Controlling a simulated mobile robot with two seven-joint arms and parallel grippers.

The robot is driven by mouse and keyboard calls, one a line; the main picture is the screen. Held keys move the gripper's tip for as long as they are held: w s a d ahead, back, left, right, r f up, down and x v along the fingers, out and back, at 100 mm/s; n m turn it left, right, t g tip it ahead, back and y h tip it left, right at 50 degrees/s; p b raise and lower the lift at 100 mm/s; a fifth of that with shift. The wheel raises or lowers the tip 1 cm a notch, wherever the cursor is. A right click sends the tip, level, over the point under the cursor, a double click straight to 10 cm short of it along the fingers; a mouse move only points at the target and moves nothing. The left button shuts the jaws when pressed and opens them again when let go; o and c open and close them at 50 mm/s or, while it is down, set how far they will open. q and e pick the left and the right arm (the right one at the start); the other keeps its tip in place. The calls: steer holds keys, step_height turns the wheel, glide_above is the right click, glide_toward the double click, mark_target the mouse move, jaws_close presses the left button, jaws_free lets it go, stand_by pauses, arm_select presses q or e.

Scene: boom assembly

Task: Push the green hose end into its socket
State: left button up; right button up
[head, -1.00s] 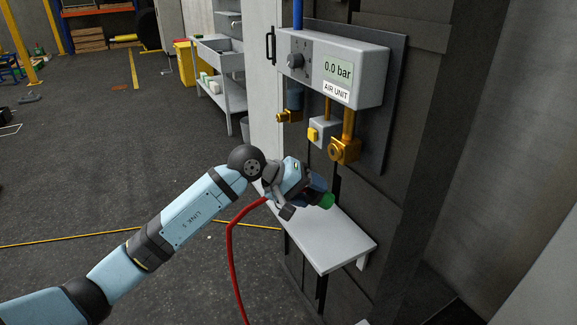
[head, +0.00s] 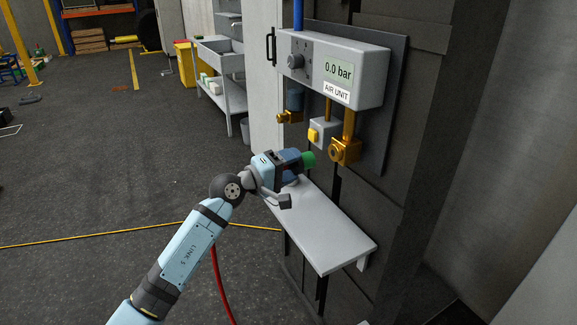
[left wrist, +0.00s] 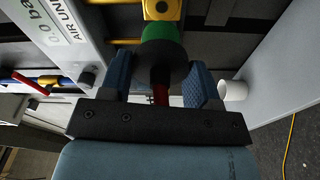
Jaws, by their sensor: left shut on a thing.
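The green hose end (head: 308,158) is held in my left gripper (head: 290,160), above the shelf and pointing right toward the air unit's brass fittings. In the left wrist view, the blue fingers of my gripper (left wrist: 160,80) are on both sides of the hose end (left wrist: 163,42), with a dark collar and the red hose (left wrist: 161,94) behind it. A large brass socket (head: 345,151) with a round opening hangs below the air unit; a gap separates it from the hose end. A yellow-brass fitting (left wrist: 162,8) shows just beyond the green tip in the wrist view. My right gripper is not in view.
The air unit (head: 335,70) reads 0.0 bar. Another brass fitting (head: 288,117) and a grey box with a yellow button (head: 313,135) sit left of the socket. A light grey shelf (head: 322,225) juts out below.

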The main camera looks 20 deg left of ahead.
mark_target(310, 160)
arm_select(q)
steer(key=shift+d+x, duration=0.2)
steer(key=shift+x, duration=2.05)
steer(key=shift+w+d, duration=0.1)
steer(key=shift+d, duration=0.2)
